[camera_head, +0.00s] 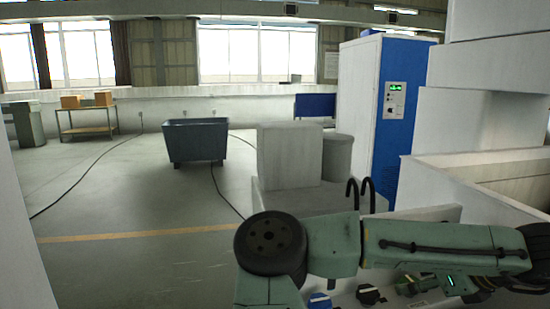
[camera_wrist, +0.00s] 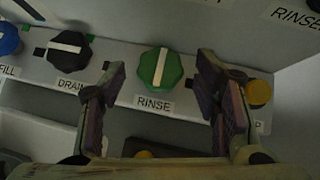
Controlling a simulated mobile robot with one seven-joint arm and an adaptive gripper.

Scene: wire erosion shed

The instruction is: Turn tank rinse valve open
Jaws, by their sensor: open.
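The rinse valve is a green knob (camera_wrist: 160,69) with a white bar across its face, above a label reading RINSE. In the wrist view the bar stands nearly upright, tilted slightly right at the top. My gripper (camera_wrist: 163,76) is open, with one finger to the left of the knob and one to the right. Gaps show between both fingers and the knob, so neither appears to touch it; the depth between them is hard to judge. In the head view my arm crosses the panel and hides much of it.
Left of the green knob are a black DRAIN knob (camera_wrist: 68,51) and a blue FILL knob (camera_wrist: 8,39). A yellow button (camera_wrist: 258,93) lies just beyond the right finger. A blue-and-white cabinet (camera_head: 355,110) and a dark tub (camera_head: 196,141) stand farther back, with open floor at left.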

